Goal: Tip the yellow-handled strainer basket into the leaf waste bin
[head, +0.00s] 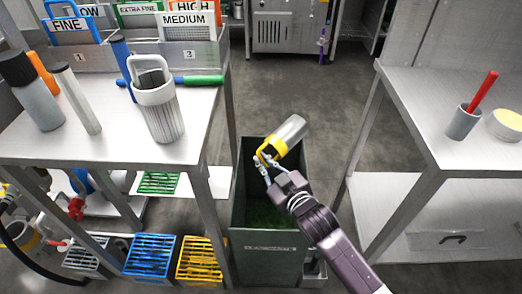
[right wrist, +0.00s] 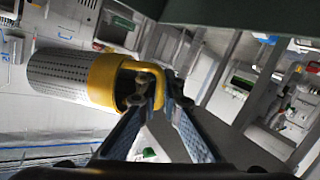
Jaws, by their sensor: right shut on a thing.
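The yellow-handled strainer basket (head: 286,138) is a metal cylinder with a yellow collar and handle. My right gripper (head: 264,167) is shut on its yellow handle and holds it above the bin opening. The basket lies tilted, its metal end toward the upper right in the head view. In the right wrist view the perforated basket (right wrist: 65,75) and the fingertips (right wrist: 148,98) on the handle show close up. The leaf waste bin (head: 265,243) is a dark green box on the floor, with green leaves (head: 262,212) at its bottom. My left gripper is not in view.
A metal table (head: 95,140) at left carries a white strainer canister (head: 160,108), cylinders and labelled racks. Blue (head: 149,257) and yellow (head: 200,259) crates sit low beside the bin. A right table (head: 430,95) holds a grey cup (head: 463,122). Floor behind the bin is clear.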

